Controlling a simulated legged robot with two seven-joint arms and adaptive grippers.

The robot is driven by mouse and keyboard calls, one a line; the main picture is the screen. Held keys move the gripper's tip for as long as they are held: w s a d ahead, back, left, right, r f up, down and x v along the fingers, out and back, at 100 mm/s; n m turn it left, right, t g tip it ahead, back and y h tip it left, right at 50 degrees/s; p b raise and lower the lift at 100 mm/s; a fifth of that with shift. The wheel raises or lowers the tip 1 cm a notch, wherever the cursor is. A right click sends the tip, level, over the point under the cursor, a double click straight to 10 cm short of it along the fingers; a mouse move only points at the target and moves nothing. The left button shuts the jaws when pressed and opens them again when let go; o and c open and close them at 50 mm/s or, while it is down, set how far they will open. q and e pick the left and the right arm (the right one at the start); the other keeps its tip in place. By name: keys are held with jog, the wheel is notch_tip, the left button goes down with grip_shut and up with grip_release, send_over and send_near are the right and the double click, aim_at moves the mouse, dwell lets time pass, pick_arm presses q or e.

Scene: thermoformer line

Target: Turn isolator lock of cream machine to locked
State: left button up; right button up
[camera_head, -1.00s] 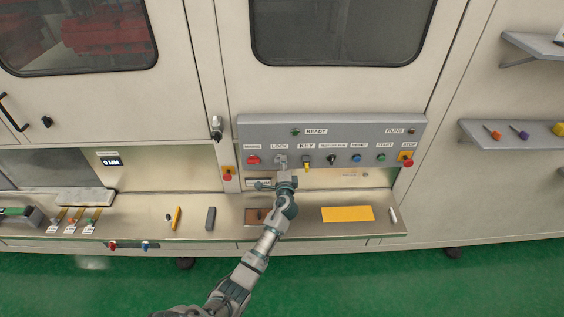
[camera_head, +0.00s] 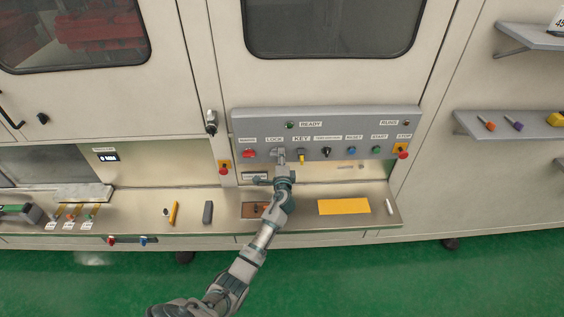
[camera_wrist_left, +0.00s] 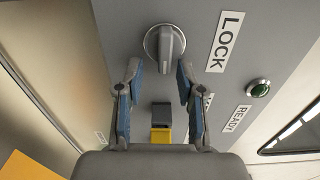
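The cream machine carries a grey control panel (camera_head: 330,117). The isolator lock is a grey rotary knob under the LOCK label, and it shows well in the left wrist view (camera_wrist_left: 166,48). Its grip bar stands along the picture's vertical there, tilted slightly. My left gripper (camera_head: 279,158) is at the panel over the lock and hides most of the knob in the head view. In the left wrist view its two fingers (camera_wrist_left: 158,78) are apart, with the tips on either side just short of the knob, touching nothing that I can see. My right gripper is not in view.
A yellow key (camera_head: 301,159) sits close to the right of the lock, and a red knob (camera_head: 249,154) to its left. The ledge below holds a yellow sheet (camera_head: 343,206) and a brown plate (camera_head: 252,210). A red stop button (camera_head: 402,153) is at the panel's right.

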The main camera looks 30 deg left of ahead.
pick_arm(q)
jog(key=v, duration=1.2)
jog(key=shift+w+d, duration=0.15)
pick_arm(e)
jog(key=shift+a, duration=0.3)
pick_arm(q)
jog(key=shift+f, duration=0.2)
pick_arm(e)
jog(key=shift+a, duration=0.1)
